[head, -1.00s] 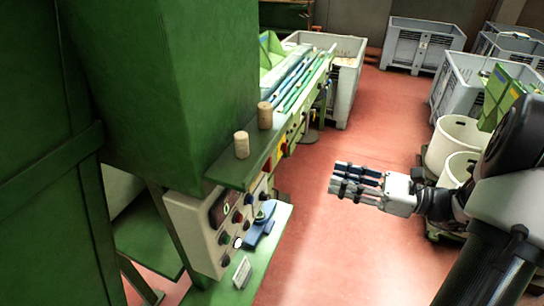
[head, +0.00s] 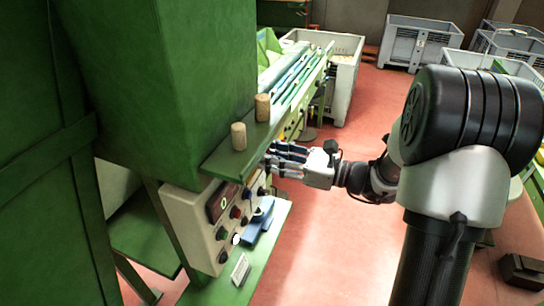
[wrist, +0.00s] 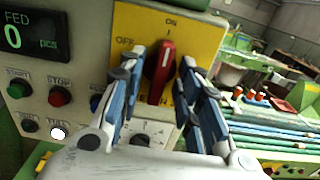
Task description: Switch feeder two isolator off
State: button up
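A red rotary isolator handle (wrist: 160,72) sits on a yellow plate (wrist: 140,22) in the wrist view. The handle stands nearly upright, toward the ON mark; OFF is printed to its left. No feeder number is readable. My gripper (wrist: 158,68) is open, with one blue-grey finger on each side of the handle. A gap shows on both sides, the larger part of the handle lying between the fingers. In the head view my gripper (head: 274,160) reaches the panel beside the green ledge, and the handle is hidden there.
A counter display (wrist: 30,32) reading 0 and a green start button (wrist: 18,89) and red stop button (wrist: 60,96) lie left of the plate. Two corks (head: 239,136) stand on the green ledge (head: 225,167) above the panel.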

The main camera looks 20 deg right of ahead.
jog(key=shift+c, duration=0.6)
grip_shut()
